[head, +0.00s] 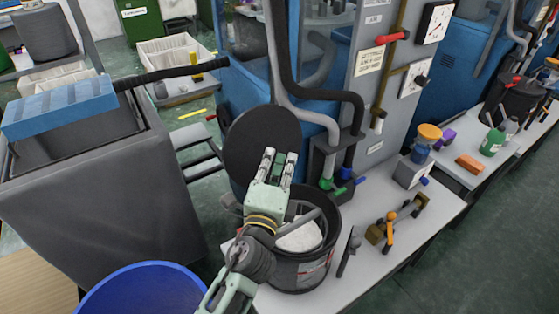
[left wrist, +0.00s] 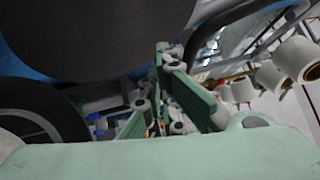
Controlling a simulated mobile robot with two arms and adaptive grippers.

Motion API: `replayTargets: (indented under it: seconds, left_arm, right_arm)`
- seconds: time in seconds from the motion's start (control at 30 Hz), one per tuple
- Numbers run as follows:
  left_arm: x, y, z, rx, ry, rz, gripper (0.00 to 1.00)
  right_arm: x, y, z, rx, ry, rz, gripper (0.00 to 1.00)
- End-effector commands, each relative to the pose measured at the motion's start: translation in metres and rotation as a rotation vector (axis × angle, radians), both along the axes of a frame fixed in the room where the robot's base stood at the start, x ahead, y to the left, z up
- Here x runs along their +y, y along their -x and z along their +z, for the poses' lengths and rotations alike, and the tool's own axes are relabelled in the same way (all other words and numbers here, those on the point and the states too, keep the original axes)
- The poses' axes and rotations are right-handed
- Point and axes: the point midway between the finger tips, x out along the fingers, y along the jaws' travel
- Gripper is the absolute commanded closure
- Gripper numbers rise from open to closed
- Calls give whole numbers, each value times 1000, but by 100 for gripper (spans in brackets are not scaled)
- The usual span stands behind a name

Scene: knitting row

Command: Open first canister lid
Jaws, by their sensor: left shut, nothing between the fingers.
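The near black canister (head: 300,273) stands on the front end of the grey bench. Its round dark lid (head: 255,138) stands tilted up, nearly upright, behind the canister's mouth. The mouth is uncovered and shows pale contents (head: 300,237) and a grey bar inside. My left gripper (head: 281,158) is shut and empty, above the canister's left rim and in front of the lid's lower right part. In the left wrist view the lid (left wrist: 95,35) fills the upper left, beyond the green fingers (left wrist: 165,95). Whether the fingers touch the lid I cannot tell. My right gripper is not in view.
A blue round tub (head: 145,290) is at the lower left. Black and grey hoses (head: 300,115) hang behind the canister. Small tools (head: 385,232) and a box with a blue jar (head: 418,165) stand on the bench to the right. Another black canister (head: 522,100) is farther right.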

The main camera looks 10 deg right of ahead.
Motion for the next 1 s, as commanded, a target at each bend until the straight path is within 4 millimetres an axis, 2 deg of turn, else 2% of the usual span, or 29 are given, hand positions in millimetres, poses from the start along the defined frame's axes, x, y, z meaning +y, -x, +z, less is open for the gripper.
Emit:
replayTargets:
  seconds: [0.03, 0.17, 0.57, 0.67, 1.0]
  left_arm:
    - [0, 0, 0, 0, 0, 0, 100]
    - [0, 1, -2, -4, 0, 0, 100]
    - [3, 7, -2, -4, -2, 0, 100]
    - [9, 20, -4, -4, -3, 0, 100]
    - [38, 84, -13, -3, -2, -1, 100]
  right_arm:
    - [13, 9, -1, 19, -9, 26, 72]
    - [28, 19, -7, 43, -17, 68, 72]
    - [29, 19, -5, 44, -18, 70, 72]
    - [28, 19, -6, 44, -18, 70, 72]
    - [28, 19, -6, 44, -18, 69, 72]
